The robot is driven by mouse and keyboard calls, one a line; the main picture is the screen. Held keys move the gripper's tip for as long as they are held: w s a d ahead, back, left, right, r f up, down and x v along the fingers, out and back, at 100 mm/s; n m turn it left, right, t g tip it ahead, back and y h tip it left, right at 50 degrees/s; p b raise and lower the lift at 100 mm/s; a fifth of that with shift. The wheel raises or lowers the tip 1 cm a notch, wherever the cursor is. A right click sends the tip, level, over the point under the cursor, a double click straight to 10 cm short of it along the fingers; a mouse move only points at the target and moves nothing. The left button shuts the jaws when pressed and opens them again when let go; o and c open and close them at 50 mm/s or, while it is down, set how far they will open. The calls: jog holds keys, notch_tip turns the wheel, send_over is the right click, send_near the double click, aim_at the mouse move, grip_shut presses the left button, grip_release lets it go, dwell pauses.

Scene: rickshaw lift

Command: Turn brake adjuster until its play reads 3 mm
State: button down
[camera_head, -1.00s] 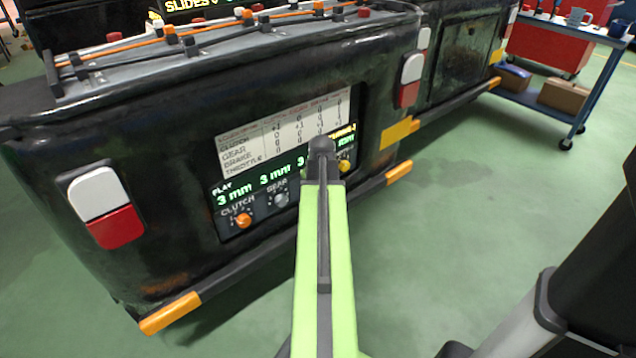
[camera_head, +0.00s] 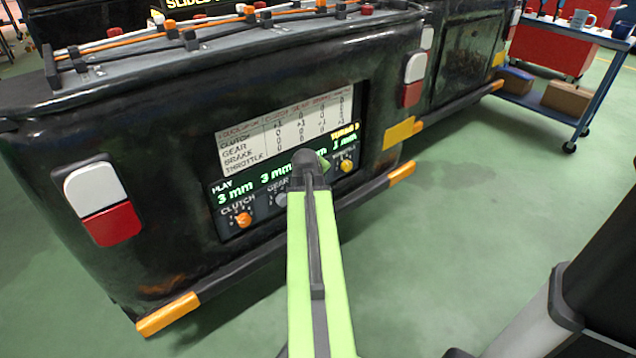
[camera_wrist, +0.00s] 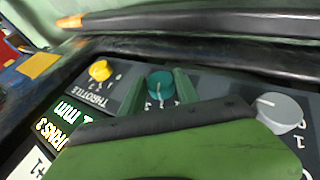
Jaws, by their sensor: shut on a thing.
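The brake adjuster is a teal knob (camera_wrist: 160,87) on the dark panel in the wrist view, upright between my two green fingers. My gripper (camera_wrist: 158,88) is shut on it, one finger on each side. In the head view my gripper (camera_head: 317,166) is at the panel, and my arm hides the brake adjuster. The play display (camera_head: 277,174) shows 3 mm for clutch and 3 mm for gear. The brake number is hidden behind my wrist. The throttle reading (camera_head: 346,142) looks like 1 mm.
The orange clutch knob (camera_head: 243,219), grey gear knob (camera_wrist: 279,112) and yellow throttle knob (camera_wrist: 100,70) flank the brake adjuster. A coupling chart (camera_head: 290,125) is above the display. A bumper bar (camera_head: 345,197) runs below the panel.

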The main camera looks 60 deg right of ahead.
jog(key=c, duration=0.9)
grip_release()
